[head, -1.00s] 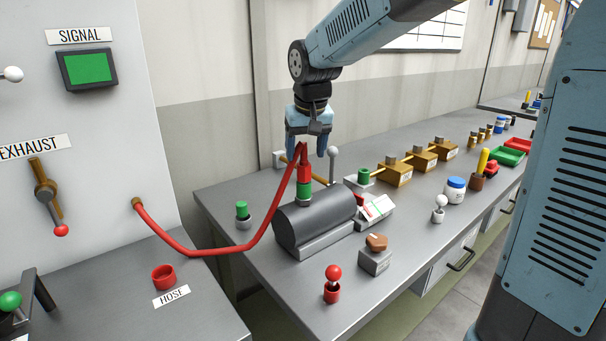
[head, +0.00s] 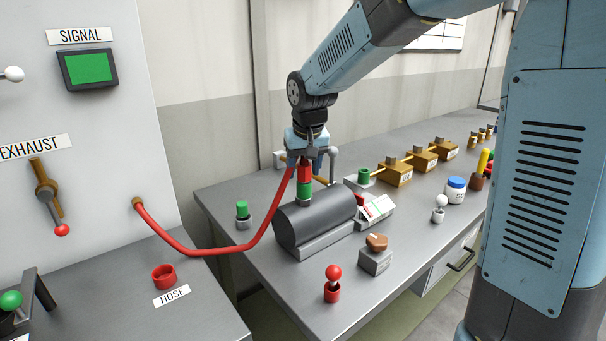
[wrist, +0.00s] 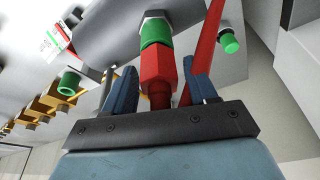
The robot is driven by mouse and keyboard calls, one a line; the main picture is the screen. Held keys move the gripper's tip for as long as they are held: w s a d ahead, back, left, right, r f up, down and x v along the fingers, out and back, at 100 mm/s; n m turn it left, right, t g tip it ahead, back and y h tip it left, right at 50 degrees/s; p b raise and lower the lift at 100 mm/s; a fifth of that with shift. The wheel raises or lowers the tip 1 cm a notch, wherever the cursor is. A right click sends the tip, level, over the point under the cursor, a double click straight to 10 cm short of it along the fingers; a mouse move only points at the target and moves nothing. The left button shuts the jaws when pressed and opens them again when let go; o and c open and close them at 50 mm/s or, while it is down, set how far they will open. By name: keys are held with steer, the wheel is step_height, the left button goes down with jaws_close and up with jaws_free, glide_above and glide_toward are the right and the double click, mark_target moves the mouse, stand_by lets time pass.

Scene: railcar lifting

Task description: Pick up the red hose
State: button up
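The red hose (head: 200,252) runs from a brass fitting on the left cabinet and curves up to its red end fitting (head: 304,173). That end stands upright on the green port (head: 304,190) of a dark grey cylinder (head: 315,218). My gripper (head: 306,172) points down over the red end, with a blue finger on either side. In the wrist view the red end fitting (wrist: 158,75) sits between the spread fingers, with narrow gaps beside it. The hose (wrist: 206,45) shows there too, passing close to one finger.
A red socket (head: 164,277) with a HOSE label stands on the left bench. A lever (head: 333,160) stands just behind the gripper. A green-capped post (head: 242,215), a red-knobbed post (head: 333,280) and brass blocks (head: 396,170) stand around the cylinder.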

steer(key=c, duration=0.9)
